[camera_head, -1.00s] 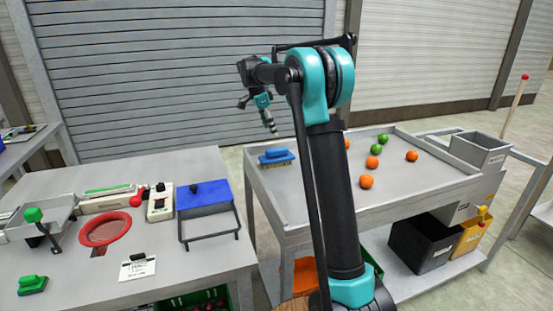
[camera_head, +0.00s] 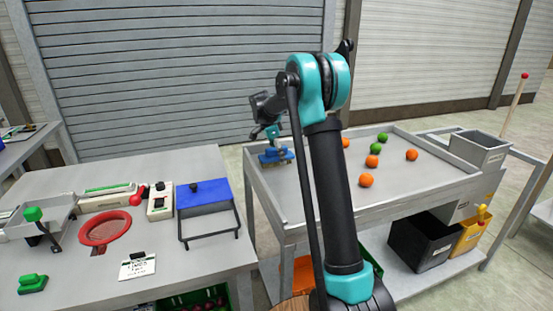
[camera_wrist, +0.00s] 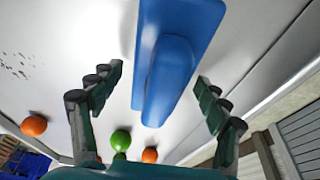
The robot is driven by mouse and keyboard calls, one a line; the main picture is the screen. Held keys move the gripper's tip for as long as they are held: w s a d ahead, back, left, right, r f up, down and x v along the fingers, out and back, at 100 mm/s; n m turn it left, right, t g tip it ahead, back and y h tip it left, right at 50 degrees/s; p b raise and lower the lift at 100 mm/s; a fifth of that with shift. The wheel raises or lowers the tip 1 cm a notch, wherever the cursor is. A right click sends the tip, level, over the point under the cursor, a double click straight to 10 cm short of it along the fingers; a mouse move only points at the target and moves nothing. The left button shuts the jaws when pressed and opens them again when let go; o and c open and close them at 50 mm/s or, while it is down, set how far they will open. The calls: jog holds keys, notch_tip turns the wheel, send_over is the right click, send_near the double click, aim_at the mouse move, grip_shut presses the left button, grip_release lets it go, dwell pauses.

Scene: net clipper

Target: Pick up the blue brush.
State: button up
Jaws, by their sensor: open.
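The blue brush (camera_head: 275,156) lies on the left part of the grey sorting table (camera_head: 290,205), close to its rim. It is partly covered by my gripper in the head view. In the wrist view the brush (camera_wrist: 172,75) shows its blue back and raised handle, between and beyond my fingers. My gripper (camera_wrist: 158,95) is open, with one finger on each side of the handle and a gap to both. I cannot tell the exact height of the fingers above the brush.
Several orange and green fruits, such as one orange (camera_head: 366,180), lie to the right on the same table. A grey bin (camera_head: 480,148) stands at its right end. A blue-topped stand (camera_head: 203,193) and a red ring (camera_head: 105,230) are on the left table.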

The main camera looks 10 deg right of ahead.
jog(key=shift+f, duration=0.25)
jog(key=shift+c, duration=0.6)
jog(key=c, duration=1.3)
jog(key=shift+c, duration=0.2)
jog(key=shift+r, duration=0.15)
notch_tip(320, 180, up, 20)
